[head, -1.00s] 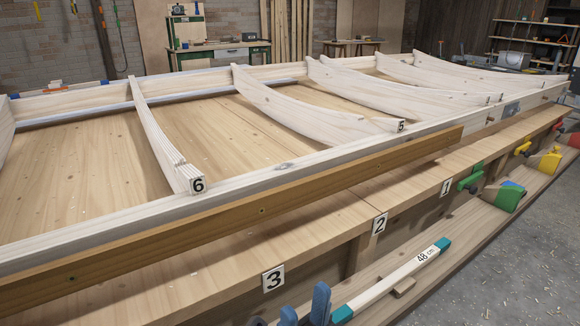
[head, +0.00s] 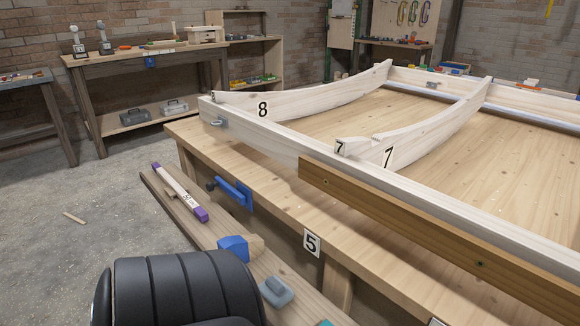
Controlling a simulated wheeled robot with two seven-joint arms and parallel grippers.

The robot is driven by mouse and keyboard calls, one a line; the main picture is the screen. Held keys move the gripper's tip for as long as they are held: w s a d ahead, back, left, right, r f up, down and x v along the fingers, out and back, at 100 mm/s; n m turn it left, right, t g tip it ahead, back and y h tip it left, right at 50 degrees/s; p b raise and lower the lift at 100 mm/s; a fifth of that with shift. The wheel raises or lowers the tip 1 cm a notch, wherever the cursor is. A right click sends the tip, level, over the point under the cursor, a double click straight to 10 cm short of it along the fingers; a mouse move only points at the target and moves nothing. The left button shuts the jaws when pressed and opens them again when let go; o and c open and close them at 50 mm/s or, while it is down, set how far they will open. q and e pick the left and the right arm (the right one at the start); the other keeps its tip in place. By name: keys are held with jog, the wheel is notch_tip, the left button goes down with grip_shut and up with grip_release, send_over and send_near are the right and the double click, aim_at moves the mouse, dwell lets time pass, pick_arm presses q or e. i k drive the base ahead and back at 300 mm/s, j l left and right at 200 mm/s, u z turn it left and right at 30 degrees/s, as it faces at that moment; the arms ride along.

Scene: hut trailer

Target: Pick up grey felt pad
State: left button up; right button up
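A small blue-grey padded block (head: 276,291) with a raised grip lies on the low plank in front of the bench, near the bottom of the head view. It may be the grey felt pad, but I cannot tell its material. Neither of my grippers is in view.
On the same low plank (head: 215,233) lie a blue-and-wood block (head: 240,248) and a purple-ended stick (head: 180,191). A blue clamp (head: 230,192) sits on the bench edge. The bench (head: 270,200) carries a pale timber frame with numbered ribs. Floor (head: 60,250) at left is mostly clear.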

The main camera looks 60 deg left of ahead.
aim_at(277, 292)
jog(key=u, duration=2.05)
